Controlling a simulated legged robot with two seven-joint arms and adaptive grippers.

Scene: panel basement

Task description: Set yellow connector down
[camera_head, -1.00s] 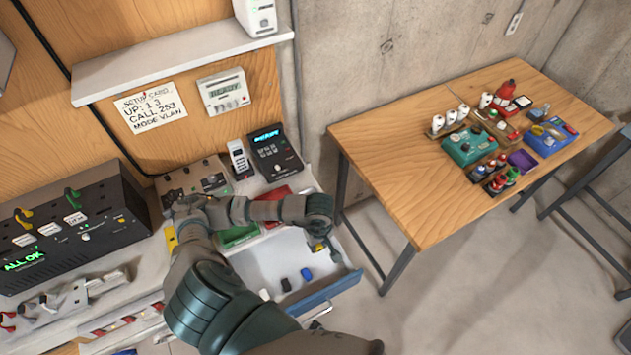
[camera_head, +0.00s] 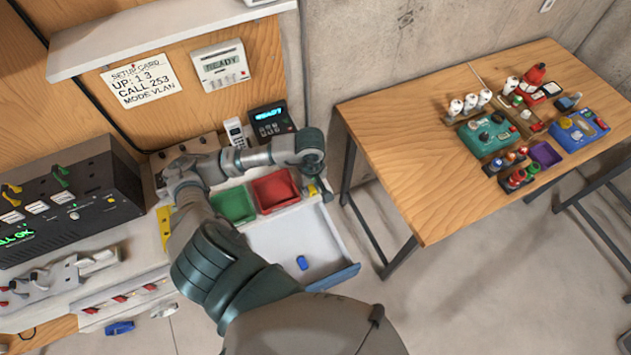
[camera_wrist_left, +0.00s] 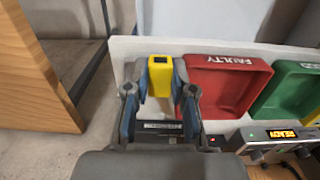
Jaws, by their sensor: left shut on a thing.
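My left gripper (camera_head: 320,192) is shut on the yellow connector, just right of the red tray in the head view. In the left wrist view, the yellow connector (camera_wrist_left: 160,74) is upright between the two fingertips of the left gripper (camera_wrist_left: 160,88). It is beside the red tray (camera_wrist_left: 222,84), which is marked FAULTY and looks empty. Whether the connector touches the surface below cannot be told. The green tray (camera_head: 234,204) lies beside the red one. My right gripper is out of view.
A black panel box (camera_head: 75,200) is at left. A wooden table (camera_head: 405,150) with several parts is at right.

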